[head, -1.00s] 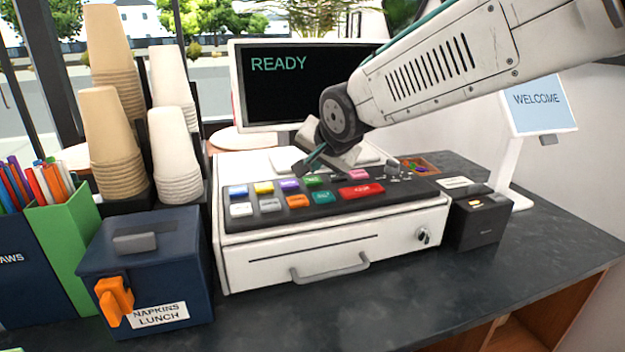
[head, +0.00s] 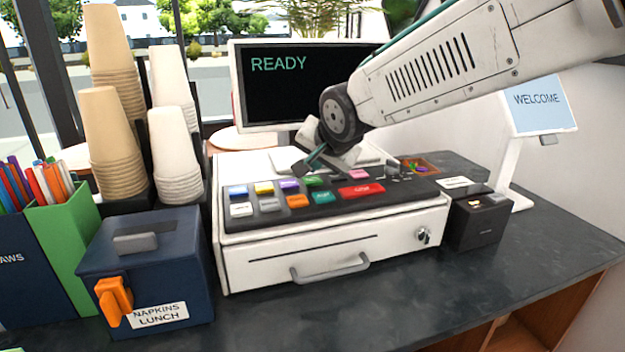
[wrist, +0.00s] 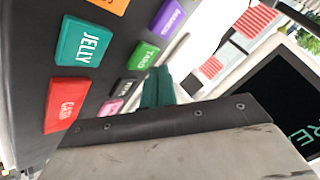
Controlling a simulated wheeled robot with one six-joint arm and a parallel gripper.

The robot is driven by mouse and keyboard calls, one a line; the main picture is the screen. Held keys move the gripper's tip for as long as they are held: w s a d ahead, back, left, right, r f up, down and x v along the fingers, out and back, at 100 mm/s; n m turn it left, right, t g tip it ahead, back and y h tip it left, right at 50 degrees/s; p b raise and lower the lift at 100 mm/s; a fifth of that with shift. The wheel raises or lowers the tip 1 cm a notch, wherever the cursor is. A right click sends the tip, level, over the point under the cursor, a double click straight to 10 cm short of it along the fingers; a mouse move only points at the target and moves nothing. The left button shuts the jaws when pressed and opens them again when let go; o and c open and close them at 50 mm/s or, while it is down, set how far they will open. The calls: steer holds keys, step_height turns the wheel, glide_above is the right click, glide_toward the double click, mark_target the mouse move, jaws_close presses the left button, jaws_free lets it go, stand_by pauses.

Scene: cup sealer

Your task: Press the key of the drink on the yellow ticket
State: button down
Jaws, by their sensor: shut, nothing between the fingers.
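The key panel (head: 420,186) lies on top of the white cash register (head: 335,225). Its back row has blue (head: 238,191), yellow (head: 264,188), purple (head: 289,184), green (head: 313,181) and pink (head: 359,174) keys. The front row has white, grey, orange (head: 298,201), teal (head: 323,197) and red (head: 361,190) keys. In the wrist view the teal key (wrist: 82,42) reads JELLY and the green key (wrist: 143,55) appears to read TARO. My gripper (head: 303,168) is shut and empty, over the back of the panel near the purple and green keys. Contact cannot be told. I see no yellow ticket.
A monitor (head: 290,90) reading READY stands behind the register. Cup stacks (head: 118,160) and a navy napkin box (head: 150,260) stand left. A small black box (head: 478,222) and a WELCOME sign (head: 538,100) stand right. The front right counter is clear.

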mark_target(314, 182)
steer(key=shift+f, duration=0.1)
steer(key=shift+f, duration=0.35)
steer(key=shift+f, duration=0.45)
stand_by(0.6)
steer(key=shift+r, duration=0.9)
steer(key=shift+r, duration=2.5)
